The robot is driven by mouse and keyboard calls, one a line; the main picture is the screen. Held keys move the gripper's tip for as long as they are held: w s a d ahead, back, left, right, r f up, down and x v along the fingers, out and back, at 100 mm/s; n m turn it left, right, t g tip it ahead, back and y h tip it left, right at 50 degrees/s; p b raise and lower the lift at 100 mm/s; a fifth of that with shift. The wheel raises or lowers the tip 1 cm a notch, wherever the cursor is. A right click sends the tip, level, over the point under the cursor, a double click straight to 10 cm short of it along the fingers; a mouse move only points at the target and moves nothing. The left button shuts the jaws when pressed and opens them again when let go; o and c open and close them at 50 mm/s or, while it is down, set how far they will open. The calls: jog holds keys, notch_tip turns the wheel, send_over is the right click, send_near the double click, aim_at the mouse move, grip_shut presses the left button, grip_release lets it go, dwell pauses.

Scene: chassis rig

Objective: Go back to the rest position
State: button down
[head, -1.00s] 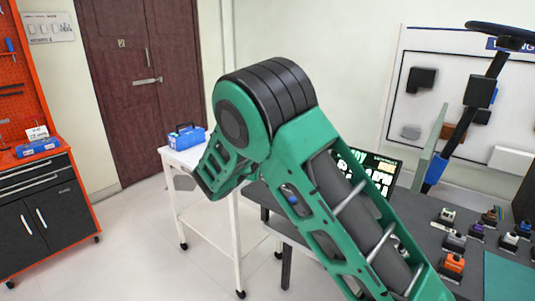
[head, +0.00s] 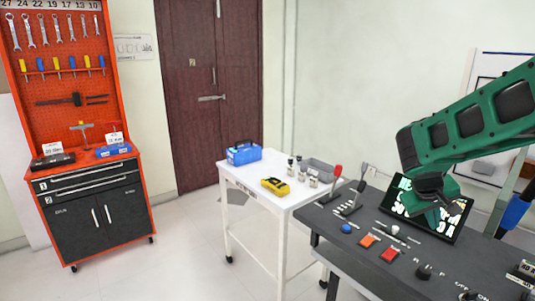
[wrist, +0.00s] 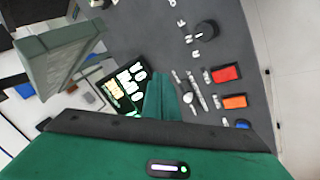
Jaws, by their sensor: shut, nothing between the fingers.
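My green arm reaches in from the right of the head view, bent over the dark bench. My gripper (wrist: 160,92) shows in the wrist view as green fingers held together, with nothing between them. It points down over the bench near the lit display panel (wrist: 125,82). In the head view the panel (head: 404,205) is partly hidden behind my arm. The fingertips are hard to make out in the head view.
A white cart (head: 236,176) holds a blue box (head: 243,153) and a yellow device (head: 275,186). A tool cabinet (head: 95,200) stands left. Floor between them is clear.

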jog(key=s+a+m+g+y, duration=0.1)
jog(key=s+a+m+y, duration=0.1)
jog(key=s, duration=1.3)
jog(key=s+a+f+m+g+y, duration=0.1)
jog(key=s+a+m+g+y, duration=0.1)
jog(key=s, duration=1.4)
jog(key=shift+a+m+y, duration=0.55)
jog(key=shift+m+y, duration=0.45)
jog(key=shift+y, duration=0.2)
jog(key=shift+w+f+g, duration=0.3)
jog(key=shift+w, duration=0.4)
